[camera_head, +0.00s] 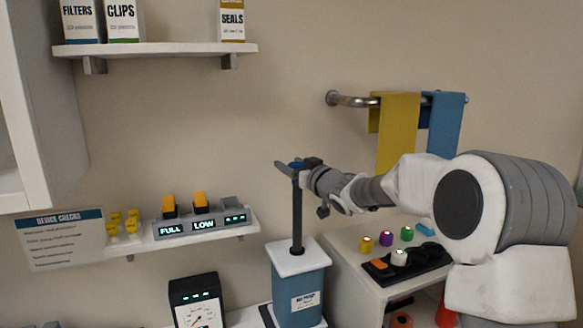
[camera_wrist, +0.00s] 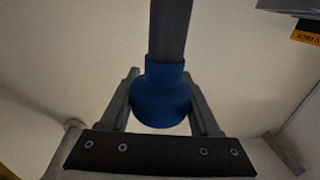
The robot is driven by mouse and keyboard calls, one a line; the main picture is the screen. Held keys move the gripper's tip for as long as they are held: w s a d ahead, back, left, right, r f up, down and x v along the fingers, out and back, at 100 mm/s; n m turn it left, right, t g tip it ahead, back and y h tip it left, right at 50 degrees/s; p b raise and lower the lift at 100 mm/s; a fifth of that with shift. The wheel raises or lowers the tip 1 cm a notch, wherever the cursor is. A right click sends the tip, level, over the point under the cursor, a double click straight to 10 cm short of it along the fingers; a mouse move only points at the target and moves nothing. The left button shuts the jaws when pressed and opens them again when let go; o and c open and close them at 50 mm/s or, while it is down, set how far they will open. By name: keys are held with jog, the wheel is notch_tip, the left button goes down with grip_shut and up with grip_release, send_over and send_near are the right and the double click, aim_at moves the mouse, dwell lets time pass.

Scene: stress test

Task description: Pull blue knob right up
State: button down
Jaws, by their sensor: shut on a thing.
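The blue knob (camera_wrist: 160,95) sits between the two fingers of my gripper (camera_wrist: 162,92) in the wrist view, with a dark grey rod running away from it. In the head view the blue knob (camera_head: 296,164) is a small blue patch at the top of the upright dark rod (camera_head: 297,215). My gripper (camera_head: 298,166) is shut on it from the right. The rod rises from the white top of a blue box (camera_head: 298,290) with a label. My fingers partly hide the knob in the head view.
A wall shelf (camera_head: 130,245) with displays and switches is left of the rod. A dial gauge (camera_head: 197,305) stands below it. A white cabinet (camera_head: 350,250) with coloured knobs is at right, under my arm. Yellow (camera_head: 397,125) and blue (camera_head: 446,120) towels hang behind.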

jog(key=shift+r, duration=0.55)
jog(key=shift+c, duration=1.8)
grip_release()
jog(key=shift+o, duration=1.2)
jog(key=shift+f, duration=0.25)
jog(key=b+v, duration=0.2)
jog(key=v, duration=1.5)
jog(key=shift+s, duration=0.25)
jog(key=shift+d, duration=0.15)
